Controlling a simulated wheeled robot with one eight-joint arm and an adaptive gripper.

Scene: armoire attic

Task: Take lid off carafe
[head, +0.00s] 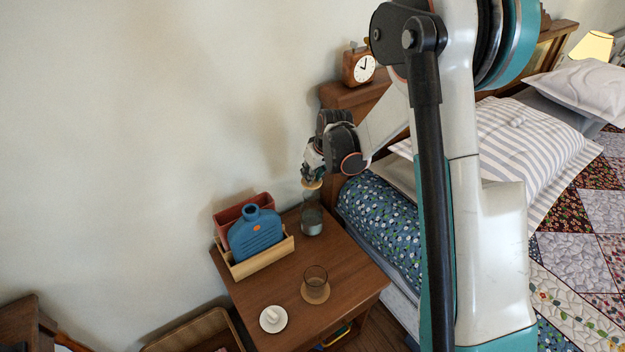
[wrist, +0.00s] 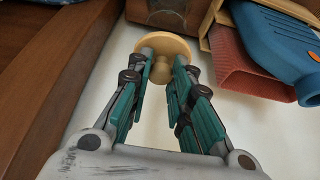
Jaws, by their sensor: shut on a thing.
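The glass carafe (head: 311,218) stands upright at the back of the wooden nightstand, partly filled with a clear liquid. Its pale round wooden lid (head: 312,185) is at the top of the neck; I cannot tell whether it is seated or slightly lifted. My gripper (head: 312,175) is directly above the carafe, pointing down. In the wrist view my gripper (wrist: 163,75) has its teal-padded fingers on both sides of the lid's knob, shut on it.
A wooden holder (head: 263,262) with a blue hot-water bottle (head: 255,234) and a red box (head: 228,216) stands left of the carafe. A tumbler on a coaster (head: 316,281) and a white dish (head: 273,319) are in front. The bed (head: 380,215) is right; the wall is behind.

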